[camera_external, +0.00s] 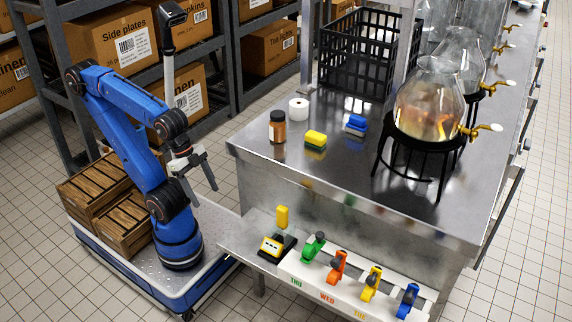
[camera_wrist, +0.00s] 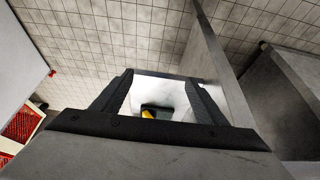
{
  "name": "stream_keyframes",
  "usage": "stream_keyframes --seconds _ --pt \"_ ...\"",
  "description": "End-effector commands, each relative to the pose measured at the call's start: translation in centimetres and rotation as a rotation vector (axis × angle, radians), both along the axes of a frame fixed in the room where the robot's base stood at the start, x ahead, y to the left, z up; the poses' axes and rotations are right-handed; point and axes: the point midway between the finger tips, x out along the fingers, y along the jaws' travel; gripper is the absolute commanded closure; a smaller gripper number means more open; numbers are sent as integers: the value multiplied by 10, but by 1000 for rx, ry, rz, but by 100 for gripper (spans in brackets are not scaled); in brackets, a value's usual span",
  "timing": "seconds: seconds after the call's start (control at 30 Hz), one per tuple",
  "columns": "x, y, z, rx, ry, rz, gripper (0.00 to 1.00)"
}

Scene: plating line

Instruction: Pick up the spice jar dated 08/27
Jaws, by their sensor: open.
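A spice jar (camera_external: 278,127) with a dark cap, brown contents and a pale label stands upright near the left end of the steel counter. Its date is too small to read. My gripper (camera_external: 207,173) is open and empty, in the air left of the counter and apart from the jar. In the wrist view my gripper (camera_wrist: 160,96) shows its two dark fingers spread. Between them lies part of a pale surface with a small black and yellow object. The jar does not show in the wrist view.
The steel counter (camera_external: 330,182) also bears a white roll (camera_external: 298,109), a yellow-green sponge (camera_external: 316,139), a blue sponge (camera_external: 356,123), a black crate (camera_external: 358,55) and glass dispensers (camera_external: 427,105). A lower ledge holds a yellow device (camera_external: 276,246) and several coloured tools (camera_external: 337,266).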

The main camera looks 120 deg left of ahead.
Motion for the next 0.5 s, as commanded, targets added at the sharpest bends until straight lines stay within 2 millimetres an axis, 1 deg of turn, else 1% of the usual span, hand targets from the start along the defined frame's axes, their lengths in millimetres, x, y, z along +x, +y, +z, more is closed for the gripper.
stream_keyframes --seconds 0.07,0.13,0.17,0.27,0.37,0.4,0.47,0.5 --pt "0 0 1 0 0 0 33" --pt "1 0 7 0 -1 0 33" --pt "1 0 11 0 -2 0 33" --pt "1 0 39 0 -5 0 33" --pt "2 0 83 0 -7 0 33" --pt "1 0 103 0 -7 0 33" --pt "1 0 134 0 -7 0 33" --pt "2 0 155 0 -7 0 33"
